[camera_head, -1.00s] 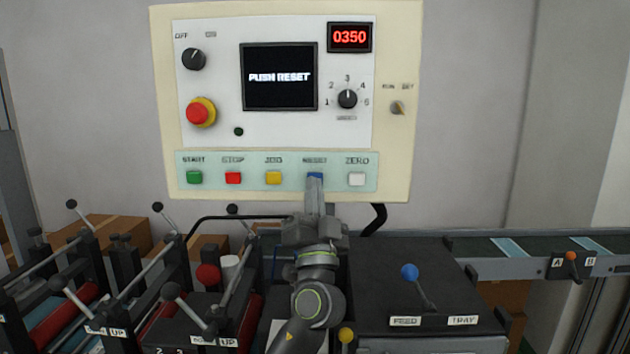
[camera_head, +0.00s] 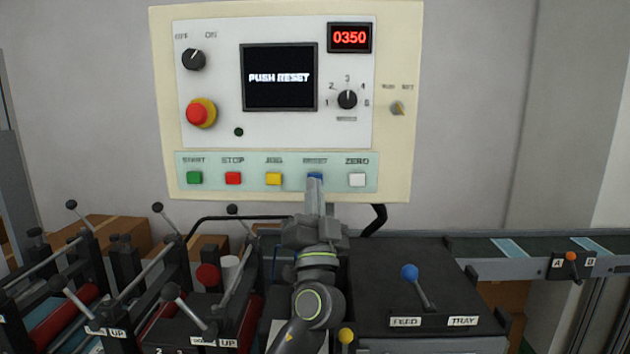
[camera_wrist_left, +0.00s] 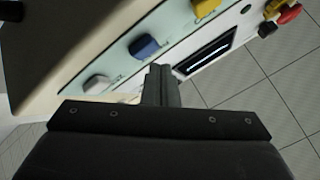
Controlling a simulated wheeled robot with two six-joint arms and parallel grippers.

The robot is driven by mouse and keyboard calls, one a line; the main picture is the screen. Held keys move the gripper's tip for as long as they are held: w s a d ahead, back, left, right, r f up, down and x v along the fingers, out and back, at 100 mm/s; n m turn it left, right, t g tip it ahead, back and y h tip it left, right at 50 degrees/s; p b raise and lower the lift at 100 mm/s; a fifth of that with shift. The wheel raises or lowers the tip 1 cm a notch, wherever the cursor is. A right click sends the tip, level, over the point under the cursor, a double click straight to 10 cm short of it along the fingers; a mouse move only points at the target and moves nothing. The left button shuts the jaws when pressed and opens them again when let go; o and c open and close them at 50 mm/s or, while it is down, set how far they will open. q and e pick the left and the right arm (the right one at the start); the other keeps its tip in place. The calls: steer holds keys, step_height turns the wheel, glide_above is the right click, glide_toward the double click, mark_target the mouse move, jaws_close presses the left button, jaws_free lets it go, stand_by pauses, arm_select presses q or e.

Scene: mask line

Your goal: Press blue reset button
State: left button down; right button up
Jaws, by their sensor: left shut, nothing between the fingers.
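The blue reset button (camera_head: 315,176) sits in the button row of the control panel, between the yellow JOG button (camera_head: 273,178) and the white ZERO button (camera_head: 356,179). My left gripper (camera_head: 315,184) is shut and empty, its tip over the lower part of the blue button in the head view. In the left wrist view the blue button (camera_wrist_left: 144,46) stands clear beyond the closed fingers (camera_wrist_left: 160,75); I cannot tell whether they touch. The screen (camera_head: 279,77) reads "PUSH RESET" and the red display (camera_head: 349,37) reads 0350. My right gripper is not in view.
The green START (camera_head: 194,178) and red STOP (camera_head: 233,178) buttons lie to the left. A red emergency knob (camera_head: 199,113) is above. Below stand levers, rollers and a black feed tray box with a blue-knobbed lever (camera_head: 410,272). A conveyor (camera_head: 520,247) runs right.

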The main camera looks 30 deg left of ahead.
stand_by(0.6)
arm_select(q)
steer(key=shift+w+a+b, duration=0.25)
steer(key=shift+w+b, duration=0.15)
steer(key=shift+b, duration=0.05)
steer(key=shift+w+a+b, duration=0.25)
steer(key=shift+w+b, duration=0.1)
steer(key=shift+b, duration=0.1)
stand_by(0.7)
steer(key=shift+d, duration=0.1)
steer(key=shift+s+d, duration=0.4)
steer(key=shift+s, duration=0.35)
steer(key=s+d, duration=0.1)
steer(key=s, duration=0.2)
steer(key=s+d+p, duration=0.1)
steer(key=shift+s+d, duration=0.15)
steer(key=shift+d, duration=0.15)
